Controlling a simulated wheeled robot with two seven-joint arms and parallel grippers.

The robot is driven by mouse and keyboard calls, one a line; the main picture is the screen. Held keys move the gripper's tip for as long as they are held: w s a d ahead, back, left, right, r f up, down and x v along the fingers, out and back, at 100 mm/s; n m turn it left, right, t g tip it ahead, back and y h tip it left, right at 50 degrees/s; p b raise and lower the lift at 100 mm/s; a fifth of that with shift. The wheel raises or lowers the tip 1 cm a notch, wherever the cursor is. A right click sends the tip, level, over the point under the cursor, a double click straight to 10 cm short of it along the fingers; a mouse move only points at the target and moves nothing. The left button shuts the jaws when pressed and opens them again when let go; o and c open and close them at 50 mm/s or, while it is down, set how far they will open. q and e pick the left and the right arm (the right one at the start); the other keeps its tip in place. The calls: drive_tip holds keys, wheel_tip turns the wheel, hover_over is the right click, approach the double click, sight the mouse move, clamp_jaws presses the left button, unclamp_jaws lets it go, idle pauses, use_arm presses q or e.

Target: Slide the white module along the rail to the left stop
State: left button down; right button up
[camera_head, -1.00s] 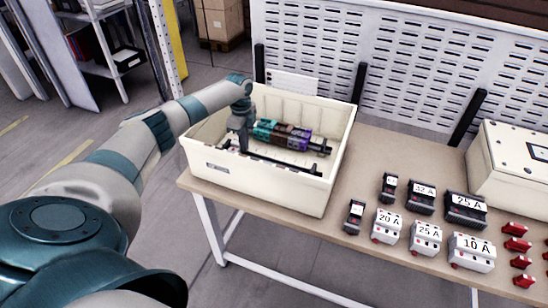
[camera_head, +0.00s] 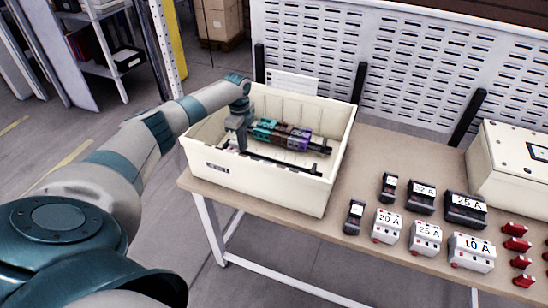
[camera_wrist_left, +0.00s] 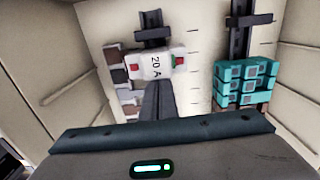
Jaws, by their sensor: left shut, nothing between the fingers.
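The white module (camera_wrist_left: 156,64), marked 20 A, sits on a dark rail (camera_wrist_left: 153,36) in the left wrist view. It has a green end and red marks. In the head view I cannot make it out behind my left gripper. My left gripper (camera_head: 240,148) reaches down into the cream box, at the left part of the front rail (camera_head: 275,163). In the left wrist view its dark fingers (camera_wrist_left: 158,86) are shut and empty, with the tips close beside the module; I cannot tell whether they touch. My right gripper is out of view.
The cream box (camera_head: 265,189) has raised walls around the rails. Teal blocks (camera_wrist_left: 245,84) sit on the neighbouring rail, with brown and purple ones in the head view. Several breakers, including a white 20 A one (camera_head: 387,226), stand on the table (camera_head: 340,150) to the right.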

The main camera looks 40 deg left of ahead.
use_arm(q)
drive_tip(key=shift+s+a, duration=0.15)
drive_tip(key=shift+a, duration=0.45)
idle(1.6)
drive_tip(key=shift+d+p, duration=0.35)
drive_tip(key=shift+d, duration=0.1)
idle(0.8)
drive_tip(key=shift+r, duration=0.15)
drive_tip(key=shift+r+p, duration=0.85)
wheel_tip(320, 180, up, 20)
drive_tip(key=p, duration=0.9)
drive_tip(key=shift+w+d+f, duration=0.2)
drive_tip(key=shift+d+f, duration=0.05)
drive_tip(key=shift+d, duration=0.15)
idle(1.4)
